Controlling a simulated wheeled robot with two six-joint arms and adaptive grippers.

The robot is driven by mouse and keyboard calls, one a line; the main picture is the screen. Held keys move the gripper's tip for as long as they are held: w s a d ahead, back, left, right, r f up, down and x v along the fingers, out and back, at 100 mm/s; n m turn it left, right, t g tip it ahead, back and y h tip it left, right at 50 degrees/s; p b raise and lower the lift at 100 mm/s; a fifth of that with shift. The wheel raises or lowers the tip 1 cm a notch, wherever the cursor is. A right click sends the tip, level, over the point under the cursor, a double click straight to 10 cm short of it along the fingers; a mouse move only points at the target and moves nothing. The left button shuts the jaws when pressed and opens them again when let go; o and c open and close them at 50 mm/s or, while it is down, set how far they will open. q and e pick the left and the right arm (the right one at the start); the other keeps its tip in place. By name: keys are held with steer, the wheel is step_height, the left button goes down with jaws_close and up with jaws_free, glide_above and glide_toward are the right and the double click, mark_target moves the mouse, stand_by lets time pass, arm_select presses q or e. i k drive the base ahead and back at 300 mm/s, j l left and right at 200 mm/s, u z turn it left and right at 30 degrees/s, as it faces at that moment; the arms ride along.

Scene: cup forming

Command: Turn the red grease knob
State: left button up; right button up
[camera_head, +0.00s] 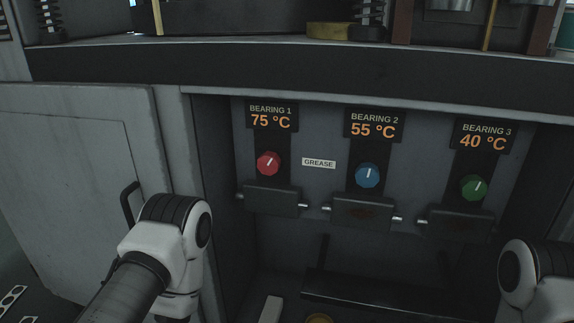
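The red grease knob (268,163) is on the panel under the "BEARING 1" display, which reads 75 °C. Its white pointer mark tilts up and to the right. My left arm comes in from the lower left, with its white joint below and left of the red knob. My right arm shows only as a white joint at the lower right edge. No fingers of either gripper can be seen, and nothing of mine touches the red knob.
A blue knob (368,176) sits under "BEARING 2" at 55 °C and a green knob (474,188) under "BEARING 3" at 40 °C. Dark hinged flaps (272,200) jut out below the knobs. A grey cabinet door (75,190) with a dark handle (128,203) stands left.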

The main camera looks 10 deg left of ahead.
mark_target(268, 163)
steer(key=k+j+z, duration=0.6)
steer(key=k+j, duration=0.2)
